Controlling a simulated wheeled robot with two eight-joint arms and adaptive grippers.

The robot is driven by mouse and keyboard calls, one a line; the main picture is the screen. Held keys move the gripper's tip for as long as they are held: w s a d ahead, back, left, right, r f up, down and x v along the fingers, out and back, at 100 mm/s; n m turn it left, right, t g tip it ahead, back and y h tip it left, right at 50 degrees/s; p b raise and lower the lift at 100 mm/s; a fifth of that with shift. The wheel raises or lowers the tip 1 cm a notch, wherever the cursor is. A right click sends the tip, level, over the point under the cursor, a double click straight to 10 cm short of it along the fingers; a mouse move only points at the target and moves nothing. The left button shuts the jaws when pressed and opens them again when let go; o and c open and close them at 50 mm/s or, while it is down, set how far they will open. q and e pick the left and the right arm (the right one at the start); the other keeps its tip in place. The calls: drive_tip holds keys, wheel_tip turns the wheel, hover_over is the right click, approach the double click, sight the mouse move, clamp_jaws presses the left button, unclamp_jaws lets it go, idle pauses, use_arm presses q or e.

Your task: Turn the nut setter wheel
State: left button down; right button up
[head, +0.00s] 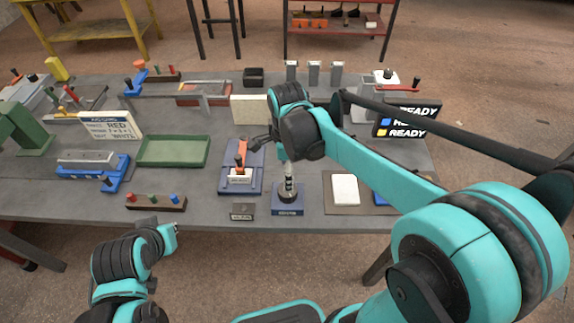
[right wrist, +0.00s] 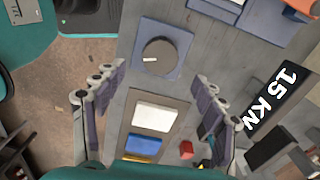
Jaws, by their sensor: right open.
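A dark round wheel (right wrist: 158,56) with a white mark sits on a square blue base (right wrist: 181,38) in the right wrist view. I take it as the nut setter wheel. In the head view, the blue base (head: 288,210) stands near the bench's front edge, carrying a dark and silver upright part (head: 289,188). My right gripper (right wrist: 160,92) is open and empty, its fingers spread wide, with the wheel beyond the fingertips. In the head view my right gripper (head: 277,148) hangs above and behind the blue base. My left gripper (head: 170,236) is low before the bench; its fingers are unclear.
A white block (right wrist: 155,117) and a blue block (right wrist: 143,149) lie on a brown mat beside the base. A blue fixture with an orange-red handle (head: 241,155) stands close left of it. A green tray (head: 173,163) is further left. A small dark label block (head: 242,211) is at the front edge.

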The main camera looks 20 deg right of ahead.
drive_tip(key=shift+r, duration=1.6)
drive_tip(key=s+d+f+n+t+b, duration=0.1)
drive_tip(key=s+n, duration=0.4)
drive_tip(key=n, duration=0.5)
drive_tip(key=s+d+f+n+t+b, duration=0.1)
drive_tip(key=s+d+n+t, duration=0.3)
drive_tip(key=n, duration=0.6)
drive_tip(key=shift+s+f+t, duration=0.5)
drive_tip(key=shift+f+t, duration=0.05)
drive_tip(key=shift+t, duration=0.55)
